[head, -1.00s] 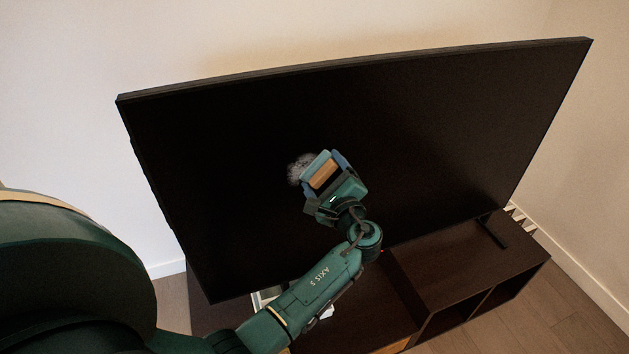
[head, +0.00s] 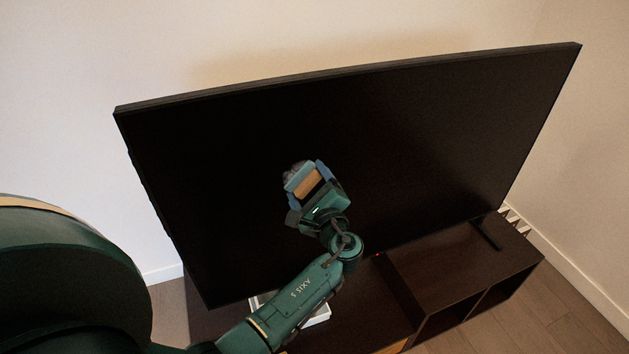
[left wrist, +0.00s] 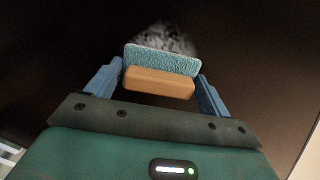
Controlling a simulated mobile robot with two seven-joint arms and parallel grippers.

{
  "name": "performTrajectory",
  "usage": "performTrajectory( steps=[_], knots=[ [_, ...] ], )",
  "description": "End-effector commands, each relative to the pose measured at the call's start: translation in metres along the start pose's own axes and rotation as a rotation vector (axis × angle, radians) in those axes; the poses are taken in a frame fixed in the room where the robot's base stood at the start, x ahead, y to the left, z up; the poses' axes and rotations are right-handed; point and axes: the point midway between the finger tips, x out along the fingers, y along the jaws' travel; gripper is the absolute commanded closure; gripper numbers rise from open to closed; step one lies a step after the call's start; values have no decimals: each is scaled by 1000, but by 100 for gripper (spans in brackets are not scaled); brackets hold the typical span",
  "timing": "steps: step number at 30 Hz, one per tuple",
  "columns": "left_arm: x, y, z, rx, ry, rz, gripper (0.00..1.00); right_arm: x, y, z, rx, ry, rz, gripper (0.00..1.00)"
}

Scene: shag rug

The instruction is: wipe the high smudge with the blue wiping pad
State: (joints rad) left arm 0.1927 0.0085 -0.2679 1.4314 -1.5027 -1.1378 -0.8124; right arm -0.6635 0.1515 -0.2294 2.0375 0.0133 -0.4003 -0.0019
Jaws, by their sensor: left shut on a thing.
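The smudge (head: 293,170) is a grey-white patch on the black television screen (head: 400,150), partly hidden behind the pad in the head view. It also shows in the left wrist view (left wrist: 163,38), just beyond the pad. My left gripper (head: 312,179) is shut on the blue wiping pad (head: 298,173), which has a tan block (head: 308,184) as its back. In the left wrist view the blue fingers hold the tan block (left wrist: 158,82) at its two ends, and the blue textured face (left wrist: 162,60) points to the screen. I cannot tell whether the pad touches the screen. My right gripper is not in view.
The television stands on a dark brown cabinet (head: 450,265) with open compartments at the right. A white-edged flat object (head: 318,316) lies on the cabinet, partly behind my left arm. Pale walls stand behind and to the right.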

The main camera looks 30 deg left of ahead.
Motion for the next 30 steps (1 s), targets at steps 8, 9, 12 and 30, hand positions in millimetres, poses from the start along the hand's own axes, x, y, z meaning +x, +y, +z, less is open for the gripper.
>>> performTrajectory(
  steps=[8, 9, 12, 30],
  knots=[
    [2, 16, 20, 8, -11, 5, 52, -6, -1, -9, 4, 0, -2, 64],
    [2, 19, 23, 7, -11, 5, 52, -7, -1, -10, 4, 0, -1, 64],
    [2, 24, 28, 7, -11, 6, 52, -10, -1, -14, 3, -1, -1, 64],
    [2, 9, 20, -4, -10, -2, 52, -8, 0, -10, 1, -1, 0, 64]
  ],
)
